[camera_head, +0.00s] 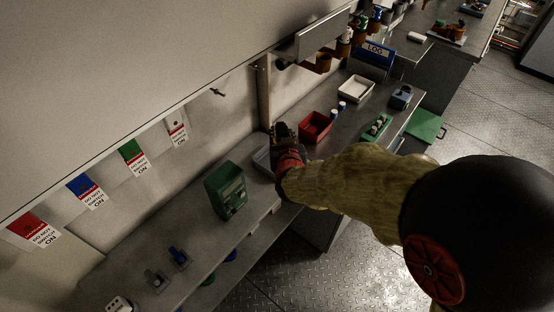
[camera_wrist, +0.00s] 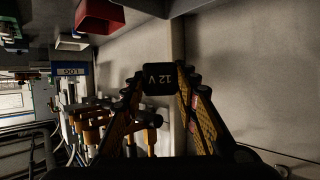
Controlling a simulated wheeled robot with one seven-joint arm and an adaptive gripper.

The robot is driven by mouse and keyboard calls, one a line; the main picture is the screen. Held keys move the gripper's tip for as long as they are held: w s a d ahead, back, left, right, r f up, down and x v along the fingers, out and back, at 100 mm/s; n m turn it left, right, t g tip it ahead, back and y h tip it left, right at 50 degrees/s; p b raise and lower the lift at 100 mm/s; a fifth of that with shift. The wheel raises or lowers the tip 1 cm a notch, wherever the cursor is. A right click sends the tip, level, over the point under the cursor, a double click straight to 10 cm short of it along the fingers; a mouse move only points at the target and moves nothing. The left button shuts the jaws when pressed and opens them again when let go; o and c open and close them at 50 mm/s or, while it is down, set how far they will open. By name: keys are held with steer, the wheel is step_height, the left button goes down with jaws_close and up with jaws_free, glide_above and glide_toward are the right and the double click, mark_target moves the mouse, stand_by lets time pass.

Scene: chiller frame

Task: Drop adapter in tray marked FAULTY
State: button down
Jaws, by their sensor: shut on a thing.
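My gripper (camera_head: 284,133) is over the bench near the back wall, and dark in the head view. In the wrist view its fingers are shut on a black adapter (camera_wrist: 159,79) marked "12 V", held between the fingertips. In the head view I cannot make the adapter out from the gripper. A red tray (camera_head: 317,128) stands just right of my gripper; a red tray (camera_wrist: 98,14) also shows at the top of the wrist view. A grey tray (camera_head: 261,160) is just below and left of the gripper, partly hidden. I can read no FAULTY mark on any tray.
A cream tray (camera_head: 356,87) stands further along the bench, with a green tray (camera_head: 377,127) near the front edge. White bottles (camera_head: 338,109) stand beside the red tray. A green box (camera_head: 226,190) is at left. A blue LOG binder (camera_head: 374,55) is behind.

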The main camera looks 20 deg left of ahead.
step_height(320, 180, down, 5)
steer(key=b, duration=0.3)
steer(key=shift+s+r, duration=0.1)
steer(key=c, duration=1.3)
jaws_free()
steer(key=v, duration=1.2)
